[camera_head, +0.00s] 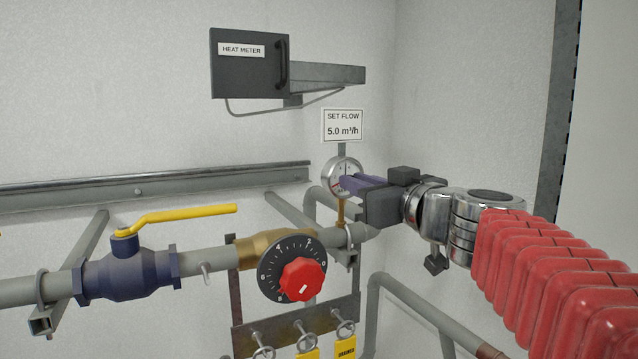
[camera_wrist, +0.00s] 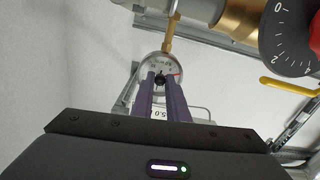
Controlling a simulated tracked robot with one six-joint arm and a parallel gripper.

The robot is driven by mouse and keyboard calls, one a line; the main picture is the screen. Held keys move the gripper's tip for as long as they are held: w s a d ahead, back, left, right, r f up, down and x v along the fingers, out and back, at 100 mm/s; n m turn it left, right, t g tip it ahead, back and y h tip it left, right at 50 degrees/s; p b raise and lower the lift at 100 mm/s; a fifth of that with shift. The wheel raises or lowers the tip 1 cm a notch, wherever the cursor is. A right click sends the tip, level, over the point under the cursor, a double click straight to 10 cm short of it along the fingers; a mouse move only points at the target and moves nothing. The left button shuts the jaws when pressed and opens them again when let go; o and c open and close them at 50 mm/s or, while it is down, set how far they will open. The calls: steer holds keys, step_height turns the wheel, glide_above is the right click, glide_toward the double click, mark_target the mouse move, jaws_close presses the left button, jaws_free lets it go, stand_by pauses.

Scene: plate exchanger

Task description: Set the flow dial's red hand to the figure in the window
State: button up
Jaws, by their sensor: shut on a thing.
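The flow dial (camera_head: 333,171) is a small round white gauge on a brass stem above the pipe. It also shows in the wrist view (camera_wrist: 153,67), upside down, with a red hand (camera_wrist: 174,74) pointing to the right there. The window sign (camera_head: 343,125) above it reads "SET FLOW 5.0 m³/h". My gripper (camera_head: 348,183) is at the dial's face, its purple fingers (camera_wrist: 160,82) shut on the dark knob (camera_wrist: 160,79) at the dial's centre. The fingers hide part of the face, and the dial's figures are too small to read.
A black dial with a red knob (camera_head: 302,279) sits on the pipe below left. A blue valve with a yellow lever (camera_head: 183,213) is further left. The grey heat meter box (camera_head: 249,66) is above. Yellow tags (camera_head: 345,347) hang at the bottom.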

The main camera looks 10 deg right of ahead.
jaws_close()
steer(key=shift+m, duration=0.5)
steer(key=m, duration=2.1)
steer(key=shift+d+f, duration=0.1)
steer(key=shift+d, duration=0.05)
steer(key=shift+f+m, duration=0.1)
steer(key=shift+m, duration=0.3)
steer(key=shift+o, duration=1.8)
jaws_free()
steer(key=o, duration=0.4)
steer(key=shift+c, duration=0.2)
